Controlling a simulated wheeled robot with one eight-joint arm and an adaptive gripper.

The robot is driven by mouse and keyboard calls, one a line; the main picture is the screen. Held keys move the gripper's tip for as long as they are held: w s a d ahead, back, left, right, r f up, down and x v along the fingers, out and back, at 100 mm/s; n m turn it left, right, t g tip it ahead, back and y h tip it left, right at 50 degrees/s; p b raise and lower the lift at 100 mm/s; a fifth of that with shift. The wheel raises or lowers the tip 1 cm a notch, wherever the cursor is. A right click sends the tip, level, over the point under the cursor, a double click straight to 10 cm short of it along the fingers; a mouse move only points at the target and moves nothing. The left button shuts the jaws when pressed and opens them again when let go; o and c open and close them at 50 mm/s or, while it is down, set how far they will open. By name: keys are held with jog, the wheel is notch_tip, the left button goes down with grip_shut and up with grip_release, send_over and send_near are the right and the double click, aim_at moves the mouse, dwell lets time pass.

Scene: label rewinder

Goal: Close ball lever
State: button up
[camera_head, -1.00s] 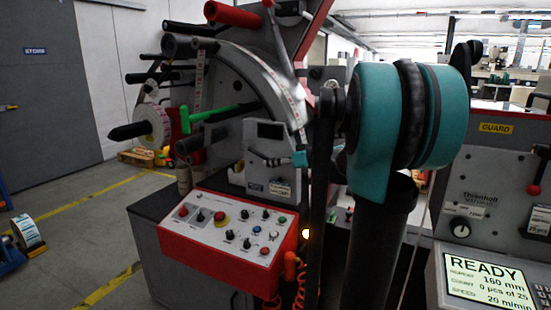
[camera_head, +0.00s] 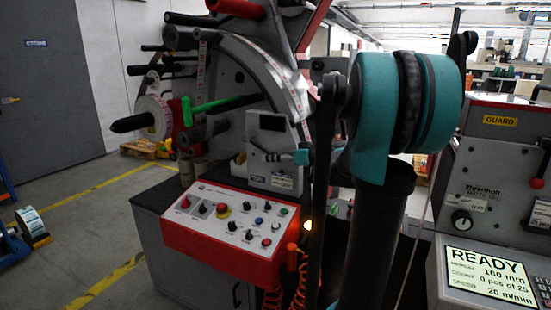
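A lever with a red ball (camera_head: 537,183) stands on the grey panel of the right-hand machine, at the right edge of the head view. I cannot tell whether the lever is open or closed. The machine's GUARD label (camera_head: 500,120) is above and left of it. My teal and black arm joint fills the centre right, left of this panel. My gripper is not visible, so its distance from the lever does not show.
A READY display (camera_head: 490,273) sits below the lever. A red control box (camera_head: 230,222) with knobs and buttons stands left of my arm. A green handle (camera_head: 208,108) and a label roll (camera_head: 153,117) are further left.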

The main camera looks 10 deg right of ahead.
jog(key=v, duration=1.2)
dwell(0.3)
